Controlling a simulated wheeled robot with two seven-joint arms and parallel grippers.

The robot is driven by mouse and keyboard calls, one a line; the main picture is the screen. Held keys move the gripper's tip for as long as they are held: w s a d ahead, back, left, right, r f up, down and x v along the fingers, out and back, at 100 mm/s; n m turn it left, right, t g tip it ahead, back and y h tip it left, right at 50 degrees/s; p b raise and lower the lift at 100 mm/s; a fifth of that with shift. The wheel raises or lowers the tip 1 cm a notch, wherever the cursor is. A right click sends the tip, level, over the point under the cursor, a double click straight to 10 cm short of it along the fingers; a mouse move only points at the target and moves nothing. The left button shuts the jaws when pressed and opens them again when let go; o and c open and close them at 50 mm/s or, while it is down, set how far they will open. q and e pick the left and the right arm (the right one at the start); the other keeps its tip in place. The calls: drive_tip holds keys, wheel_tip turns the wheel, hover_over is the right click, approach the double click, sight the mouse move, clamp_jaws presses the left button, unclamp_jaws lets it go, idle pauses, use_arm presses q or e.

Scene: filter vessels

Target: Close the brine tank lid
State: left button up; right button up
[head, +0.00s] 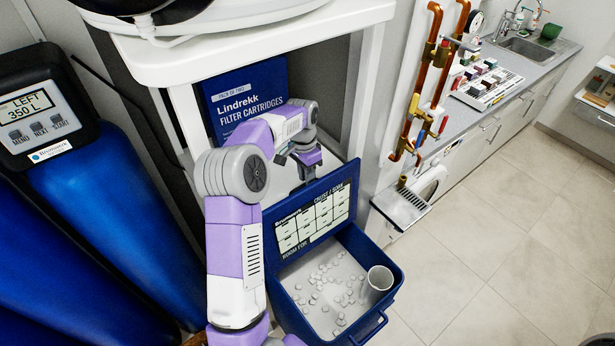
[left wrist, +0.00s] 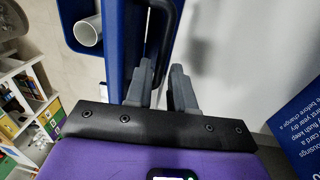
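The blue brine tank (head: 387,313) stands at the lower middle of the head view, with white lumps and a white cup (head: 376,283) inside. Its lid (head: 337,187) stands raised at the back, its labelled inner face towards the tank opening. My left gripper (head: 308,174) is behind the lid, partly hidden by it. In the left wrist view the lid (left wrist: 115,50) shows edge-on, with a dark handle (left wrist: 172,40) on its outer side. The left gripper's fingers (left wrist: 160,88) are apart, with the handle's near end between them; contact cannot be told. My right gripper is not in view.
A white shelf unit (head: 180,105) with a blue filter cartridge box (head: 243,95) stands behind the lid. Blue vessels (head: 110,190) stand at left. Copper pipes (head: 415,100) and a counter (head: 510,60) are at right. The floor (head: 500,235) right of the tank is clear.

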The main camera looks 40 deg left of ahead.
use_arm(q)
drive_tip(key=shift+s+f, duration=0.1)
drive_tip(key=shift+f, duration=0.3)
drive_tip(key=shift+c, duration=0.4)
clamp_jaws()
drive_tip(key=shift+d, duration=0.1)
